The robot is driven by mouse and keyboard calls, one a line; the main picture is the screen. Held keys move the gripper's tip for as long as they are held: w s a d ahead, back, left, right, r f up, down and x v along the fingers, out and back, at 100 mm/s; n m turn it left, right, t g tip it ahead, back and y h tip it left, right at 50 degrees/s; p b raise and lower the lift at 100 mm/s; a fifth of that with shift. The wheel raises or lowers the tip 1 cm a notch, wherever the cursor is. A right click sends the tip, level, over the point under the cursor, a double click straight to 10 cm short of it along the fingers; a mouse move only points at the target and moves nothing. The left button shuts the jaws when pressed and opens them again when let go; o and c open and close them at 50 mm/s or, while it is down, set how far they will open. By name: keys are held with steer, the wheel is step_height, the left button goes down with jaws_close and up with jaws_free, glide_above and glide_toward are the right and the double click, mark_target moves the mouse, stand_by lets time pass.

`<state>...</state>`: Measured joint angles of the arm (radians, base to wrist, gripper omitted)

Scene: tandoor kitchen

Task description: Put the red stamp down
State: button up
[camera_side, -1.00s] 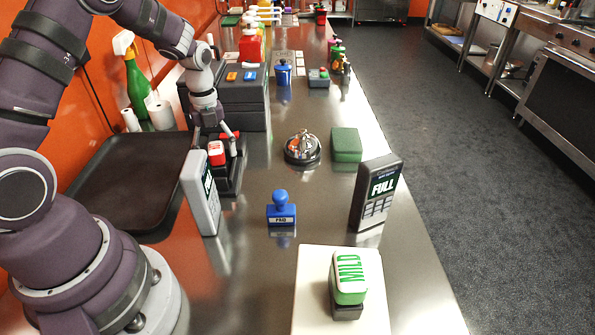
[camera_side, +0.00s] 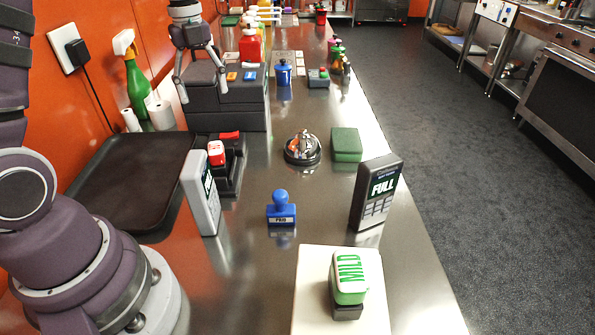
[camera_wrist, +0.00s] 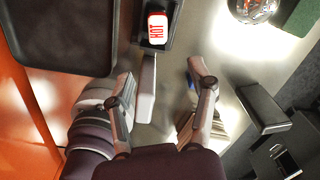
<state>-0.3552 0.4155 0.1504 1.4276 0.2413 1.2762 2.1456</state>
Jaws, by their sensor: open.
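The red stamp (camera_side: 216,153), white-topped with a red border, stands in or against a dark holder (camera_side: 236,178) beside the black tray. In the wrist view, its top (camera_wrist: 157,28) reads "HOT". I cannot tell exactly how its base rests in the holder. My gripper (camera_side: 203,93) is open and empty, raised well above the holder. In the wrist view, its two fingers (camera_wrist: 161,76) are spread apart, with the stamp beyond them and nothing between them in contact.
A grey card reader (camera_side: 203,195) stands just in front of the holder, and a black tray (camera_side: 120,185) lies left. A green-white "MILD" stamp (camera_side: 349,278) is at front.

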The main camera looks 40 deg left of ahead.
steer(key=s+d+r+n+t, duration=0.1)
steer(key=s+d+n, duration=0.4)
steer(key=n, duration=0.5)
steer(key=s+d+r+n+t, duration=0.1)
steer(key=s+d+n+t, duration=0.3)
steer(key=n, duration=0.7)
steer(key=shift+s+d+r+n, duration=0.3)
steer(key=shift+s+d+r, duration=0.15)
steer(key=shift+d, duration=0.95)
